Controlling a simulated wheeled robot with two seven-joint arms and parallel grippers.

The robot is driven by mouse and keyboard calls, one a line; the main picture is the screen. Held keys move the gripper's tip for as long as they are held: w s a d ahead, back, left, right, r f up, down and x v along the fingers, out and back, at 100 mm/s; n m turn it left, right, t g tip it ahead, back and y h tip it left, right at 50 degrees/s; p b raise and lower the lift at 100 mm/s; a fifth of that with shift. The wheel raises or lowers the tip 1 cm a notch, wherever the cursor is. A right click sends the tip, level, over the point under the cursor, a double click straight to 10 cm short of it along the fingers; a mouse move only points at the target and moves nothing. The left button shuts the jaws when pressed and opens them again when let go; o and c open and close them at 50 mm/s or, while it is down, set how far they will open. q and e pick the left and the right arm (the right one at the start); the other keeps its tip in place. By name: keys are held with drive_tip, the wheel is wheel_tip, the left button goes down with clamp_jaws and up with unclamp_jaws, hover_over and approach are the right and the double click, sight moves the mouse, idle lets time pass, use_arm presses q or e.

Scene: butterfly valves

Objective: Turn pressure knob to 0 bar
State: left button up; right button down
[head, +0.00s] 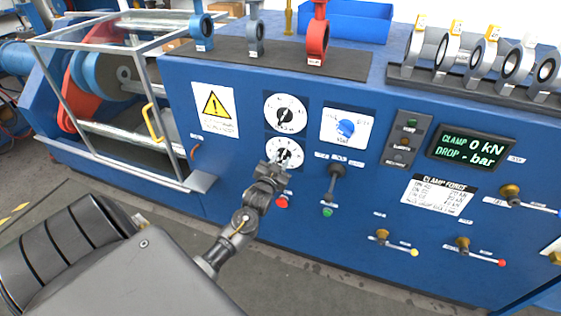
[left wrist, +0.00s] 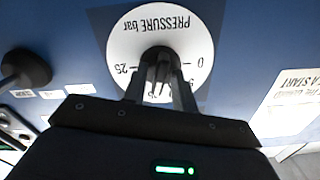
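The pressure knob (left wrist: 160,58) is a black knob on a round white dial (left wrist: 125,45) marked "PRESSURE bar", which appears upside down in the left wrist view. The 0 mark is at the dial's right and 25 at its left. In the head view this is the lower white dial (head: 290,148) on the blue panel. My left gripper (left wrist: 160,85) is at the knob, its two fingers apart with the knob's grip between them. Whether they press on it is unclear, and the knob's pointer direction is partly hidden. My right gripper is not in view.
A second white dial (head: 285,113) sits just above. The display (head: 470,147) reads clamp 0 kN and drop "- bar". A metal cage (head: 120,90) stands at left.

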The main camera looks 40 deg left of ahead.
use_arm(q)
clamp_jaws()
